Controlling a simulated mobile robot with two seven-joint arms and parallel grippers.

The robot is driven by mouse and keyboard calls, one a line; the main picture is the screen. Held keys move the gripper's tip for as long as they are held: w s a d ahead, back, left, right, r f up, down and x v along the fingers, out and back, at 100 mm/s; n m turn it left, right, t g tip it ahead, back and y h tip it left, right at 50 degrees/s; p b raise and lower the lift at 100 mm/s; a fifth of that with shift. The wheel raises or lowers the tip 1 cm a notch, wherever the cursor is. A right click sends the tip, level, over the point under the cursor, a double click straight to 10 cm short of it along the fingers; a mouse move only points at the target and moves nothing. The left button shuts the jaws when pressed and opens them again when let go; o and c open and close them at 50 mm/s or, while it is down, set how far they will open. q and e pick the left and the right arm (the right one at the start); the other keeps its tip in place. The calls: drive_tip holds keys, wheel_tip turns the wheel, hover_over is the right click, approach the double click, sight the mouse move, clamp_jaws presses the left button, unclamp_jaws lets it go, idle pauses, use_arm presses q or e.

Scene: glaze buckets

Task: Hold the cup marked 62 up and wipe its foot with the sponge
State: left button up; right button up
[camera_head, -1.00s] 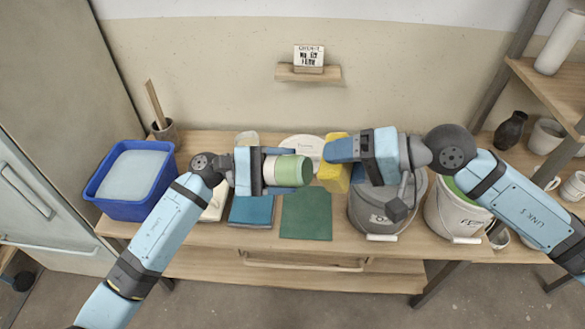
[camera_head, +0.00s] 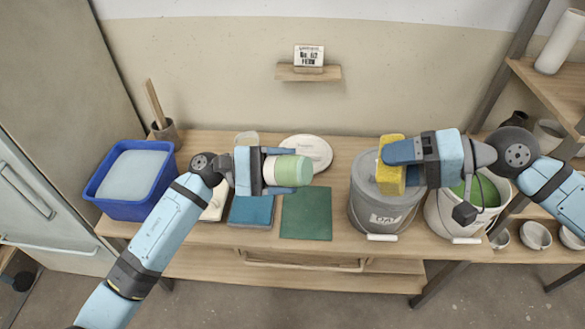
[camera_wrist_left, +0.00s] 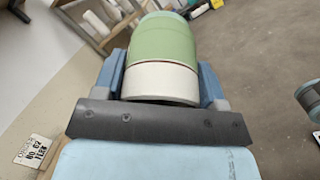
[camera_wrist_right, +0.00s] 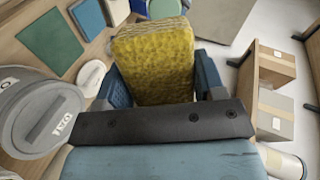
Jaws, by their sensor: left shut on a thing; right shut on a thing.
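The cup (camera_head: 290,170) is green with a pale band and a white end, and lies sideways in my left gripper (camera_head: 284,170), held above the table. In the left wrist view the cup (camera_wrist_left: 161,50) sits between the fingers; no number can be read on it. My right gripper (camera_head: 395,165) is shut on the yellow sponge (camera_head: 390,178) and holds it above the grey bucket, apart from the cup and to its right. The sponge (camera_wrist_right: 153,60) also fills the jaws in the right wrist view.
A blue tub (camera_head: 130,205) stands at the left. A green mat (camera_head: 306,225) and a blue cloth (camera_head: 251,210) lie at the table's front. A grey bucket (camera_head: 383,215) and a bucket with green glaze (camera_head: 455,215) stand right. A white lid (camera_head: 306,150) lies behind the cup.

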drive_tip(key=d, duration=0.5)
drive_tip(key=shift+d, duration=0.35)
